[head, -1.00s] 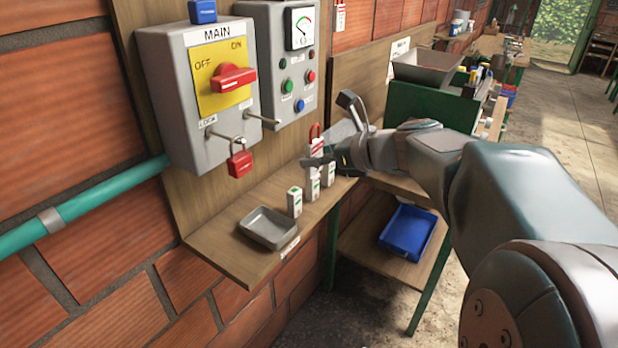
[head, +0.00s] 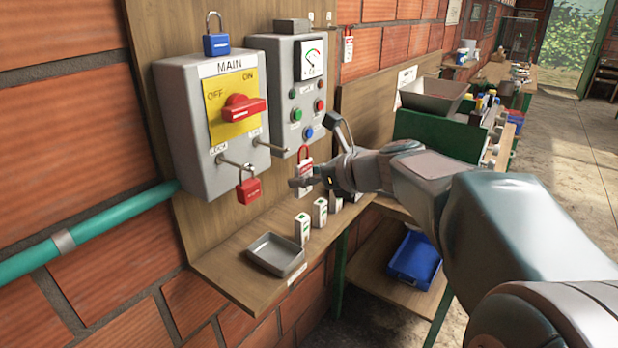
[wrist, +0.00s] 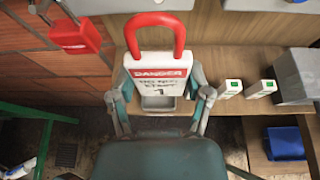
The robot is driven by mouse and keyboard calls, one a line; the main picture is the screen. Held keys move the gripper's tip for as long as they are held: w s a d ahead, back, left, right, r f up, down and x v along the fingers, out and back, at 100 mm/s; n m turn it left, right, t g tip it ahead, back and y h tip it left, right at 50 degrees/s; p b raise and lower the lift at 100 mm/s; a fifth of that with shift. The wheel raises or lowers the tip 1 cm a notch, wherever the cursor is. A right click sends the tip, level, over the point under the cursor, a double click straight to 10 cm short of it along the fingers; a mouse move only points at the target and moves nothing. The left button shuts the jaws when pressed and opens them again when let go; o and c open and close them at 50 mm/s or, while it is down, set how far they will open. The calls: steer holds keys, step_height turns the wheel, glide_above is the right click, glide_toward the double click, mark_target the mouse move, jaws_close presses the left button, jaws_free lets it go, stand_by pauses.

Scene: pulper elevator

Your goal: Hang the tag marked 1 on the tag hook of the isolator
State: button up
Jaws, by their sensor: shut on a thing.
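My gripper (head: 318,178) is shut on the danger tag (wrist: 160,80), a white tag with a red band, a red loop on top and the number 1. It holds the tag upright in the air above the wooden shelf; the tag also shows in the head view (head: 305,172). The isolator (head: 213,122) is the grey MAIN box to the left, with a red handle on a yellow plate. Two pegs stick out of its lower front. A red padlock (head: 249,188) hangs on the left peg, marked LOCK. The right peg, the tag hook (head: 272,147), is bare.
A grey tray (head: 276,256) and several small white boxes (head: 302,228) stand on the shelf (head: 215,262) below. A grey control box (head: 298,95) is behind the tag. A blue padlock (head: 216,42) sits atop the isolator.

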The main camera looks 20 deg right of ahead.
steer(key=shift+w+a, duration=0.15)
steer(key=shift+w, duration=0.45)
steer(key=shift+x, duration=2.35)
steer(key=shift+a+r, duration=0.1)
steer(key=shift+r, duration=0.05)
steer(key=o, duration=1)
